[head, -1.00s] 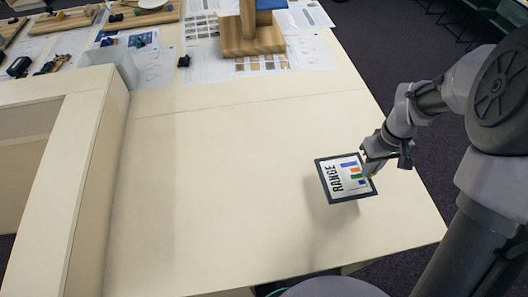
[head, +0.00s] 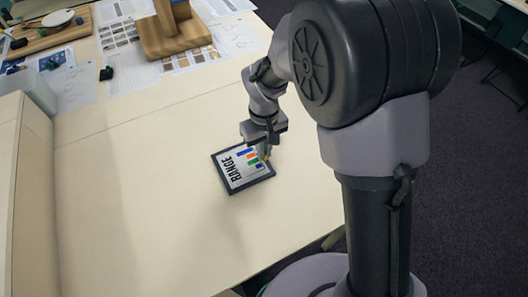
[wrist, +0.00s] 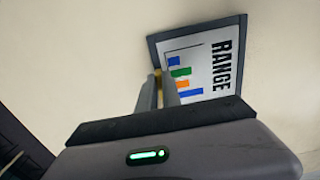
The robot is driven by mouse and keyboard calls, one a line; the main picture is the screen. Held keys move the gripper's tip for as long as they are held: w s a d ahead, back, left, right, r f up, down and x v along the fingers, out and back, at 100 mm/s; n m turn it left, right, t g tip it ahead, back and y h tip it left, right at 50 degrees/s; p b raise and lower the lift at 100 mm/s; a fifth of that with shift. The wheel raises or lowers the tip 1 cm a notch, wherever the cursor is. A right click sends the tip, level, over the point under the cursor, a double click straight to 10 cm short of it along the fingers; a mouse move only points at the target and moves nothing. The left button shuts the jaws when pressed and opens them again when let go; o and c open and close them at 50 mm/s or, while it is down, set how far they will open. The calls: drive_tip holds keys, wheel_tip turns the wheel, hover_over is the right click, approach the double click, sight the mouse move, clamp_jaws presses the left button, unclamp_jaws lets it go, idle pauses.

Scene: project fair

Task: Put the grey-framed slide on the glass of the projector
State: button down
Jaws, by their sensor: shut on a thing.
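The grey-framed slide (head: 240,170) has a dark grey frame around a white sheet reading "RANGE" with blue, green and orange bars. My gripper (head: 264,157) is shut on the slide's edge and holds it over the pale table. The wrist view also shows the slide (wrist: 205,65) between the fingertips of my gripper (wrist: 158,80), its frame slanted in the picture. I cannot tell how high it is above the table. No projector that I can identify shows in these frames.
The pale tabletop (head: 140,225) is bare around the slide. A pale raised box-like structure (head: 30,190) stands at the left. A wooden stand (head: 175,38) and printed sheets (head: 125,40) lie at the back. Dark carpet (head: 465,200) shows at the right.

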drive_tip(key=shift+r, duration=0.15)
drive_tip(key=c, duration=1.5)
unclamp_jaws()
drive_tip(key=shift+c, duration=0.2)
